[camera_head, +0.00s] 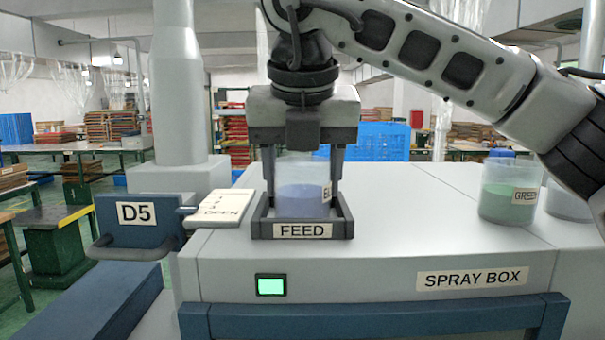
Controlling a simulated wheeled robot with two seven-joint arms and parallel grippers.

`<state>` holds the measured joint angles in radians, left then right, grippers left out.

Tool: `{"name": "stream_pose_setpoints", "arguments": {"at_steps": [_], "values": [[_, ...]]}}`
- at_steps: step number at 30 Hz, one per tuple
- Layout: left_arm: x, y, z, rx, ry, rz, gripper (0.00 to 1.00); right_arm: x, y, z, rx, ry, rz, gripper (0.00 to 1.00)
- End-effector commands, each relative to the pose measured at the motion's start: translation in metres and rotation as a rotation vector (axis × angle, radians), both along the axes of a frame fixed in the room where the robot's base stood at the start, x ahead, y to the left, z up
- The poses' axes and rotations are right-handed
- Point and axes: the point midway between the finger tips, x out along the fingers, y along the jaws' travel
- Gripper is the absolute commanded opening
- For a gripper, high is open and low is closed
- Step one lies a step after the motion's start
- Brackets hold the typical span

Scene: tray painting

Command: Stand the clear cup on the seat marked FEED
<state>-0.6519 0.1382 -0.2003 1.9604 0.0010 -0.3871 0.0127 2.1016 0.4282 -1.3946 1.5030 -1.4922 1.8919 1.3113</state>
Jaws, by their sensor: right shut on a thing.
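The clear cup (301,202) holds blue-violet paint and has a label partly hidden by a finger. It is upright within the dark frame of the FEED seat (302,232) on top of the spray box. Whether its base touches the seat floor is hidden by the front rail. My right gripper (302,180) comes down from above, with its fingers on either side of the cup, shut on it. My left gripper does not show.
A cup of green paint (508,195) stands right on the spray box (420,250), with another clear cup (566,203) beside it, partly behind my right arm. A white card (219,206) and a D5 plate (135,214) are left of the seat. The box top between seat and green cup is clear.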

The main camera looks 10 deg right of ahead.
Motion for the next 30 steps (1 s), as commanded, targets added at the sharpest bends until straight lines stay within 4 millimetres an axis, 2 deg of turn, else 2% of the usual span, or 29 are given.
{"name": "stream_pose_setpoints", "arguments": {"at_steps": [1,2,3,4,13,17,20,26,30], "values": [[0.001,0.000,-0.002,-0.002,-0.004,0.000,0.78,0.000,0.000,-0.003,0.000,0.000,0.000,0.31],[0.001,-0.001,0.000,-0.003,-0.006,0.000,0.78,0.000,0.000,-0.003,0.000,0.000,0.000,0.62],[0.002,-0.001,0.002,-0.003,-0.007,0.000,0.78,0.000,0.000,-0.002,0.000,0.000,0.000,0.74],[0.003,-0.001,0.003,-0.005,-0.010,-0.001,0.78,0.000,0.000,-0.002,0.000,0.000,0.000,0.79],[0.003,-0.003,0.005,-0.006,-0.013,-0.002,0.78,0.000,0.000,-0.001,-0.001,0.001,0.000,0.79],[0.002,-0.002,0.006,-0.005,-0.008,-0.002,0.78,-0.001,0.000,0.006,0.000,-0.001,-0.001,0.79],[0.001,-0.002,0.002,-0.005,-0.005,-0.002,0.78,-0.006,0.002,0.019,0.002,-0.004,-0.001,0.79],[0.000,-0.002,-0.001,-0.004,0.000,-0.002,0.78,-0.023,0.006,0.060,0.000,-0.003,0.000,0.79],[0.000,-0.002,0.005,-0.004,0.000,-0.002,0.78,-0.034,0.008,0.088,-0.001,-0.004,-0.002,0.79]]}}
